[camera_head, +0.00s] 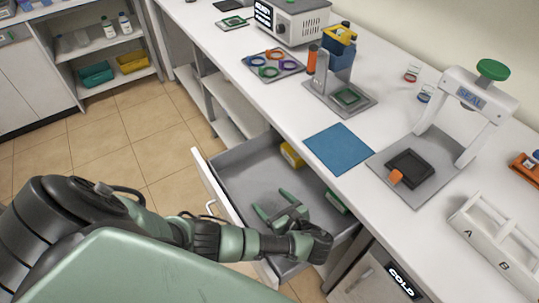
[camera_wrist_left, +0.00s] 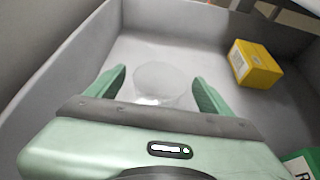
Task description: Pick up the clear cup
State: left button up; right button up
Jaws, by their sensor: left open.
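The clear cup (camera_wrist_left: 160,80) is a faint, see-through round shape in the grey drawer (camera_wrist_left: 60,75), in the left wrist view. My left gripper (camera_wrist_left: 160,88) is open, with one finger on each side of the cup. I cannot tell whether the fingers touch it. In the head view my left gripper (camera_head: 277,209) reaches down into the open drawer (camera_head: 235,165). The cup cannot be made out there. My right gripper is not in view.
A yellow box (camera_wrist_left: 254,64) lies in the drawer, right of the gripper. A green-and-white box (camera_wrist_left: 302,163) is near the lower right. The drawer walls surround the gripper. Above is the counter with a blue mat (camera_head: 340,148) and a seal press (camera_head: 470,100).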

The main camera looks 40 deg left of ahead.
pick_arm(q)
jog(key=shift+w+a+f, duration=0.2)
jog(key=shift+a+f, duration=0.05)
jog(key=shift+a, duration=0.3)
jog(key=c, duration=1.4)
jog(key=shift+c, duration=0.2)
